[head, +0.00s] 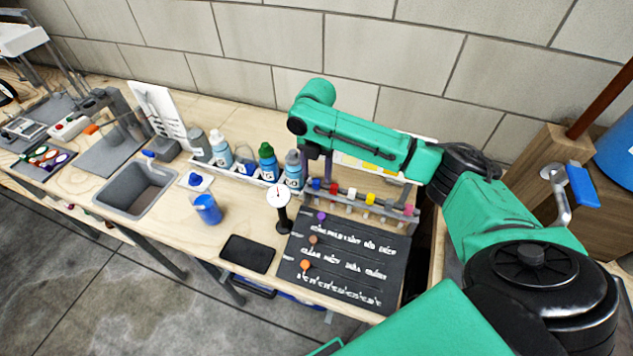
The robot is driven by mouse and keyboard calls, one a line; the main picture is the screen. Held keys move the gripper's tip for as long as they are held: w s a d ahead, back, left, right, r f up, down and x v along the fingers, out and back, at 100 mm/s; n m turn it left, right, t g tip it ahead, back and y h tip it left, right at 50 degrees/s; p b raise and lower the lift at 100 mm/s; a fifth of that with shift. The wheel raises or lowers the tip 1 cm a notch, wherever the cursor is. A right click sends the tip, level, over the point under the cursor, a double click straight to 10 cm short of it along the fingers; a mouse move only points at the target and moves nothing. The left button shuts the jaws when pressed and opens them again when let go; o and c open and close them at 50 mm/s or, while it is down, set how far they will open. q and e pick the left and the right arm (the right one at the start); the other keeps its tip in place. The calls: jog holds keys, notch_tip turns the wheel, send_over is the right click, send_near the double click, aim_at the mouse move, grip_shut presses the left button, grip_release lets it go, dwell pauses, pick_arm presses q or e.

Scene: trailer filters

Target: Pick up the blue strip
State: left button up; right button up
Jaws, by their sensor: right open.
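A small rack (350,205) on the bench holds a row of small coloured pieces. The blue one (317,184) is at its left end, with red, white, yellow and pink ones to its right. It is the likeliest blue strip, but it is too small to make out its shape. My right gripper (317,166) points down just above this blue piece, with its jaws open. I cannot tell whether the fingers are around the piece or only above it. My left gripper is not in view.
Several bottles (268,162) stand left of the gripper. A round white gauge on a black stand (279,200) is in front. A dark lettered board (340,262) lies before the rack. A blue cup (207,209) and grey sink (137,188) are further left.

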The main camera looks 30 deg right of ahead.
jog(key=shift+s+a+f, duration=0.1)
jog(key=shift+s+f, duration=0.1)
jog(key=shift+f, duration=0.45)
jog(key=shift+s+a+f, duration=0.1)
jog(key=shift+s+f, duration=0.05)
jog(key=shift+f, duration=0.45)
jog(key=shift+w+d, duration=0.1)
jog(key=c, duration=0.9)
grip_shut()
